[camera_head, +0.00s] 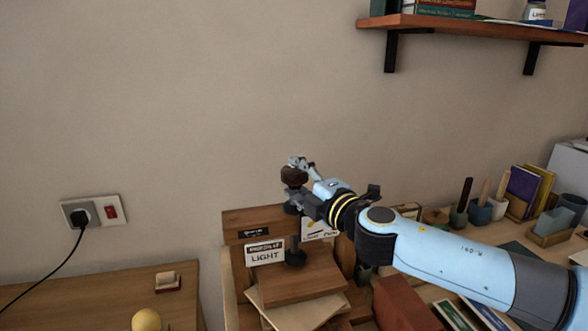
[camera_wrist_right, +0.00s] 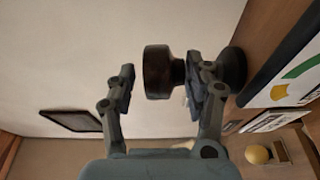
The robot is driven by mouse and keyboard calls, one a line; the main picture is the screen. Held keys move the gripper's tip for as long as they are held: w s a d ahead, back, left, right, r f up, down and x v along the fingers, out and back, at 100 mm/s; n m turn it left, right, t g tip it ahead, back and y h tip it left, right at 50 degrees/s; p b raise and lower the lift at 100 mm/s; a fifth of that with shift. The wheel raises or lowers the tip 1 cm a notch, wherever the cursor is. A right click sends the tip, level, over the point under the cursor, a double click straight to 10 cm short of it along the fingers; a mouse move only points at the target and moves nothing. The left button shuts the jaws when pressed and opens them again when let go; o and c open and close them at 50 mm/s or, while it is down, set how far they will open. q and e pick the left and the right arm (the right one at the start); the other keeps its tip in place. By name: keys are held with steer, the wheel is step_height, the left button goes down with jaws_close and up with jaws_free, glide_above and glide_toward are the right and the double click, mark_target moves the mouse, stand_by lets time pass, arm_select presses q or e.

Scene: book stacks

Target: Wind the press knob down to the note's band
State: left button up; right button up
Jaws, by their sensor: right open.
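The wooden press (camera_head: 305,288) stands at lower centre in the head view. Its dark round knob (camera_head: 294,174) tops the spindle, and a black foot (camera_head: 295,258) is below. The knob (camera_wrist_right: 158,72) also shows in the right wrist view. My right gripper (camera_head: 295,181) is open at the knob, one finger above it and one below. In the wrist view the knob sits between the fingertips (camera_wrist_right: 160,92), nearer the right finger; contact is unclear. A white note (camera_head: 319,229) is partly hidden by my arm; the wrist view shows a card with green and yellow marks (camera_wrist_right: 290,80).
A sign reading LIGHT (camera_head: 265,253) is on the press. A shelf (camera_head: 470,28) hangs at upper right. A reddish-brown block (camera_head: 405,305) and several pots and books crowd the right side. A wall socket (camera_head: 93,212) with a cable is at left.

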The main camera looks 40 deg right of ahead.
steer(key=shift+x, duration=0.95)
steer(key=shift+s, duration=0.1)
steer(key=shift+c, duration=1.4)
steer(key=c, duration=0.7)
steer(key=shift+r+m+h, duration=0.15)
steer(key=shift+m+h, duration=0.25)
steer(key=shift+h, duration=0.1)
steer(key=shift+w+m+g+h, duration=0.2)
steer(key=shift+m+g+h, duration=0.25)
steer(key=shift+h, duration=0.45)
arm_select(q)
steer(key=shift+w+r, duration=0.25)
steer(key=shift+w, duration=0.25)
arm_select(e)
steer(key=shift+r, duration=0.15)
steer(key=o, duration=1)
steer(key=shift+s, duration=0.1)
